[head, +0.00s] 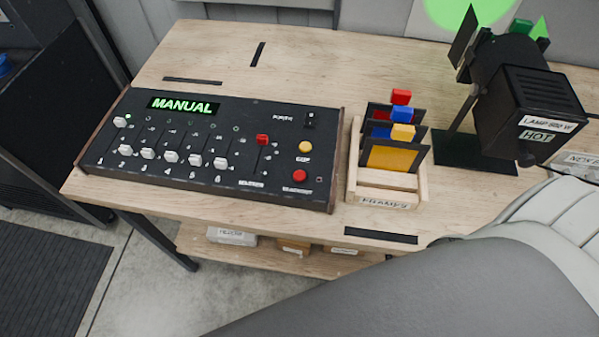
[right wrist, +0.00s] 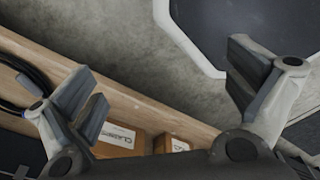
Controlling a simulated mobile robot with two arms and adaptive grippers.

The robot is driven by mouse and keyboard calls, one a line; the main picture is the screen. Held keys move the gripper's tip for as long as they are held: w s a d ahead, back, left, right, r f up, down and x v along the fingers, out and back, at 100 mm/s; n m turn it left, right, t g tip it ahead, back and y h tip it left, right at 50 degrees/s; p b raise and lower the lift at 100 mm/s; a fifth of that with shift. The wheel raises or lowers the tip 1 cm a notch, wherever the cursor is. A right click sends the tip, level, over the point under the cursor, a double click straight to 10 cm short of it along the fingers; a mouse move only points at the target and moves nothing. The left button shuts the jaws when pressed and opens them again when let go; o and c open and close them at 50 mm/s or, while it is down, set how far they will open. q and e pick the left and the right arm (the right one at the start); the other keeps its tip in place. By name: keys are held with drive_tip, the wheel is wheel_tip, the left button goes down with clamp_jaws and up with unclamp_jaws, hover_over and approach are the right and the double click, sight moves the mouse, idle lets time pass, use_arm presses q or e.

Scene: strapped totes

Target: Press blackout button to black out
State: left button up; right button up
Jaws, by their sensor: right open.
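The black lighting console (head: 213,150) lies on the wooden table with a green "MANUAL" display (head: 183,106). The red blackout button (head: 300,176) sits at its lower right, below a yellow button (head: 305,147). White sliders (head: 171,157) run along its front and a red slider (head: 262,140) is raised to their right. In the right wrist view my right gripper (right wrist: 160,105) is open and empty, its two fingers wide apart, above the floor and a lower shelf. Neither gripper shows in the head view, though a grey arm link of mine covers the lower right.
A wooden rack (head: 385,197) of coloured frames stands right of the console. A black lamp (head: 520,100) marked "HOT" stands at the back right.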

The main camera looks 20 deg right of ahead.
drive_tip(key=shift+d, duration=0.25)
drive_tip(key=c, duration=2.2)
clamp_jaws()
drive_tip(key=shift+a, duration=0.15)
